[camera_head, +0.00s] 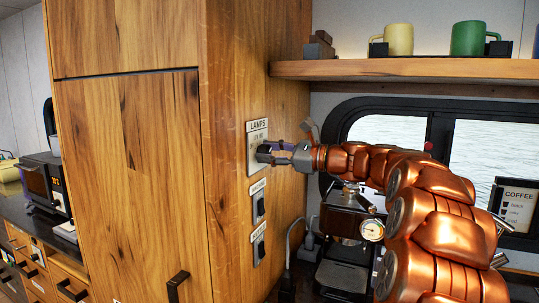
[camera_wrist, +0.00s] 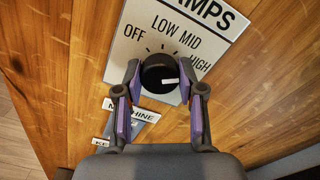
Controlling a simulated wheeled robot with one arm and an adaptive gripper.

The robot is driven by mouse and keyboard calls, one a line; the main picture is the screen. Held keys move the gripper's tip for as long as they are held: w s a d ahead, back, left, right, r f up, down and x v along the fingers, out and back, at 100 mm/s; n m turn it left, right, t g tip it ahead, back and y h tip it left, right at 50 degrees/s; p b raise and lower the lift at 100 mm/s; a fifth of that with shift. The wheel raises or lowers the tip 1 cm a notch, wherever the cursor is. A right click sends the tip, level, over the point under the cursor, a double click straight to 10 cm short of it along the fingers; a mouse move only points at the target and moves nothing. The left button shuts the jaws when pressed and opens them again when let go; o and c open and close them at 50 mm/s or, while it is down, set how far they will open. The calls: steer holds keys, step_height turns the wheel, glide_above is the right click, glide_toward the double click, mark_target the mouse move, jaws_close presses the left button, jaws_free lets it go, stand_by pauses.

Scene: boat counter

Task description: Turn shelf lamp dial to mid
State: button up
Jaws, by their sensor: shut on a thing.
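The lamp dial is a round black knob (camera_wrist: 159,72) on a white LAMPS plate (camera_wrist: 208,25), marked OFF, LOW, MID and HIGH. A small white mark shows on the knob's lower right part in the wrist view; I cannot tell surely which setting it stands for. My gripper (camera_wrist: 160,78) is shut on the knob, with one purple-padded finger on each side. In the head view my gripper (camera_head: 276,153) reaches the LAMPS plate (camera_head: 257,137) on the wooden cabinet's side and mostly hides the knob.
Two switch plates sit below the LAMPS plate, an upper switch (camera_head: 259,206) and a lower switch (camera_head: 259,248). A wooden shelf (camera_head: 420,69) with mugs is at upper right. A coffee machine (camera_head: 345,222) stands behind my arm, below the window.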

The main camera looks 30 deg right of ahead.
steer(key=shift+f+n+b, duration=0.15)
steer(key=shift+n+b, duration=3.05)
steer(key=shift+n, duration=0.4)
steer(key=o, duration=1.1)
steer(key=shift+o, duration=0.2)
steer(key=v, duration=1.2)
